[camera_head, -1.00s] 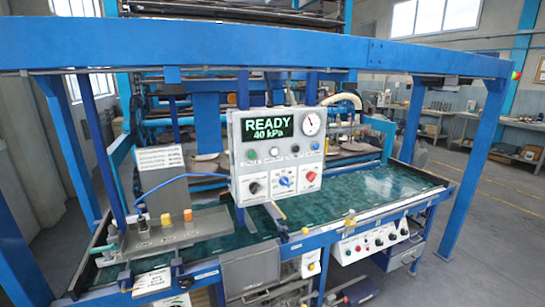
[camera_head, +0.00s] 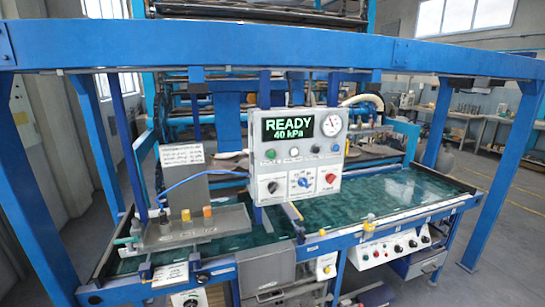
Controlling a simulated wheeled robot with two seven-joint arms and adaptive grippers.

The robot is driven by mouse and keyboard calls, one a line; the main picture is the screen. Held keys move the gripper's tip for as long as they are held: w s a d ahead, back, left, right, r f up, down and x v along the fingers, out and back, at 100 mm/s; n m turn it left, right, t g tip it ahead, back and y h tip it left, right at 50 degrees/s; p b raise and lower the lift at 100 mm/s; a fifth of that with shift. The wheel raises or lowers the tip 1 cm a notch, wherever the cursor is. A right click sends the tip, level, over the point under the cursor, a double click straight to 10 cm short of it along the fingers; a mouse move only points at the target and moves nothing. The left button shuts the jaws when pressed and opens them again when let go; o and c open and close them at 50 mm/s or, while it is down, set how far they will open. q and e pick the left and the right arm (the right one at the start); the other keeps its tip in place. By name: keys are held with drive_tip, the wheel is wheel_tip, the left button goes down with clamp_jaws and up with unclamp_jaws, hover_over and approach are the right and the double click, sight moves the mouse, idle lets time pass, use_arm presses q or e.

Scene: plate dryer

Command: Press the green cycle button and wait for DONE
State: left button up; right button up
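A grey control panel (camera_head: 262,189) hangs in front of the blue frame, near the middle of the head view. Its screen (camera_head: 289,127) reads READY and 40 kPa in green letters. A small round button that looks green (camera_head: 270,154) sits at the left end of the row below the screen, and nothing covers it. A round dial gauge (camera_head: 331,125) is at the panel's upper right. Neither of my grippers shows in the head view.
A blue beam (camera_head: 300,50) crosses in front above the panel. The dark green bed (camera_head: 400,190) extends behind and right. A lower control box (camera_head: 390,247) stands at the front right. Grey floor (camera_head: 505,215) is open at the far right.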

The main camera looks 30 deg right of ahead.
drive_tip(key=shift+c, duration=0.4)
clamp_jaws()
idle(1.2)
